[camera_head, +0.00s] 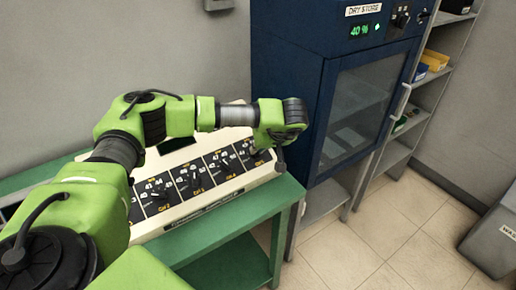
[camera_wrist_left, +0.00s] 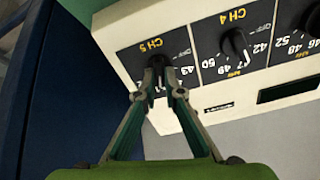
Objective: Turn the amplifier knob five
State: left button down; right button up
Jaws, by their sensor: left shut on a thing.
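The amplifier is a cream box (camera_head: 250,184) with a row of black channel panels, lying on a green bench. In the left wrist view its face (camera_wrist_left: 121,65) appears upside down, with the labels CH 5 and CH 4. The black CH 5 knob (camera_wrist_left: 157,62) is at the end of the row. My left gripper (camera_wrist_left: 161,86) is shut on this knob, one fingertip on each side. In the head view my left gripper (camera_head: 280,160) is over the right end of the amplifier and hides the CH 5 knob. The CH 4 knob (camera_wrist_left: 235,43) is beside it, untouched.
A green bench (camera_head: 240,217) carries the amplifier. A dark blue dry store cabinet (camera_head: 288,60) with a glass door and a 40 % display stands close to the right. Grey shelves (camera_head: 432,78) and a grey bin (camera_head: 492,240) are farther right. The tiled floor between is clear.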

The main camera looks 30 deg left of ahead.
pick_arm(q)
jog(key=shift+m, duration=0.4)
jog(key=c, duration=2.1)
grip_release()
jog(key=shift+c, duration=0.2)
jog(key=v, duration=1.2)
